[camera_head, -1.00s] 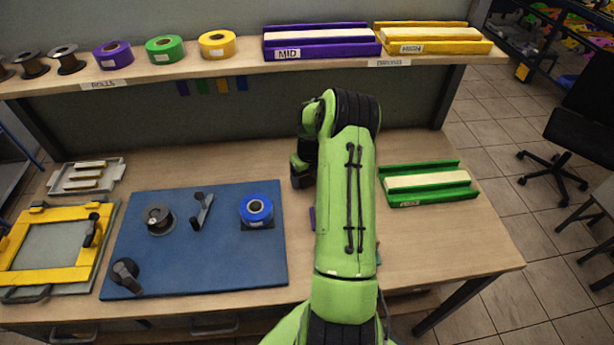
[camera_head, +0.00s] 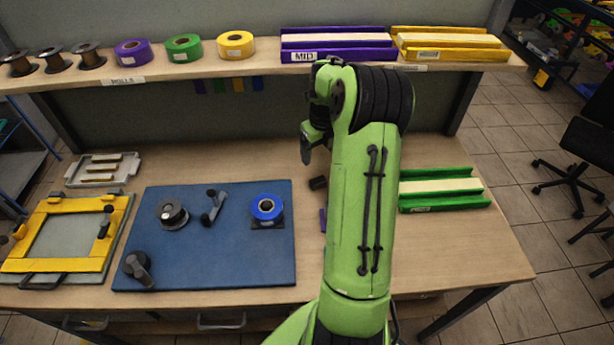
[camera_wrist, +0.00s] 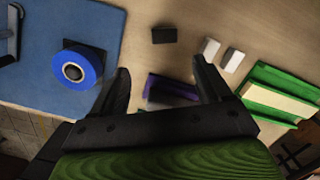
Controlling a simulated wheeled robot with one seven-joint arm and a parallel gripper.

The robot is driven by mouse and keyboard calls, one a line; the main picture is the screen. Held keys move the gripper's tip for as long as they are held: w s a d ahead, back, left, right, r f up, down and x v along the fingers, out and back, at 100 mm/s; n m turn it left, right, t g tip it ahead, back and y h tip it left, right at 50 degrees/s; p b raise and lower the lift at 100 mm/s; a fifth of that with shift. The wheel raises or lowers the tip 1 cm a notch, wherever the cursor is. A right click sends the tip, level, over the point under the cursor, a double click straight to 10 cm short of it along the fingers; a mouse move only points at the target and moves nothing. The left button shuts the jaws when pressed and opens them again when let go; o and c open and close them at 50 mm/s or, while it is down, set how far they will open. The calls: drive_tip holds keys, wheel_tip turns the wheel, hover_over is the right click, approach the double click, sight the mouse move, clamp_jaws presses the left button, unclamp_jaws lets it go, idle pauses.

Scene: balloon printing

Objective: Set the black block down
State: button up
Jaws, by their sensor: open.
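The black block (camera_head: 318,183) rests on the wooden table, just right of the blue mat (camera_head: 215,268) and partly close behind my arm. In the wrist view the black block (camera_wrist: 164,35) lies apart from the fingers, beyond their tips. My gripper (camera_head: 306,150) is raised above the table, behind the block in the head view. The wrist view shows its two fingers (camera_wrist: 161,72) spread with nothing held between them.
A purple piece (camera_wrist: 168,86) lies on the table below the fingers, beside two white blocks (camera_wrist: 221,54). A green tray (camera_head: 445,205) stands to the right. A blue roll (camera_head: 267,208) and a spool (camera_head: 172,215) sit on the mat. A shelf (camera_head: 255,63) runs along the back.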

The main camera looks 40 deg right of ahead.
drive_tip(key=s+a+r+n+t+h, duration=0.1)
drive_tip(key=s+a+r+n, duration=0.1)
drive_tip(key=a+r+n, duration=0.65)
drive_tip(key=s+a+r+n+t+h, duration=0.1)
drive_tip(key=s+a+r+n, duration=0.1)
drive_tip(key=a+r+n, duration=0.65)
drive_tip(key=s+a+f+n+t+y, duration=0.2)
drive_tip(key=s+a+n, duration=1.2)
drive_tip(key=n, duration=0.7)
drive_tip(key=shift+s+y, duration=0.3)
drive_tip(key=shift+s, duration=0.2)
drive_tip(key=shift+a+f, duration=0.1)
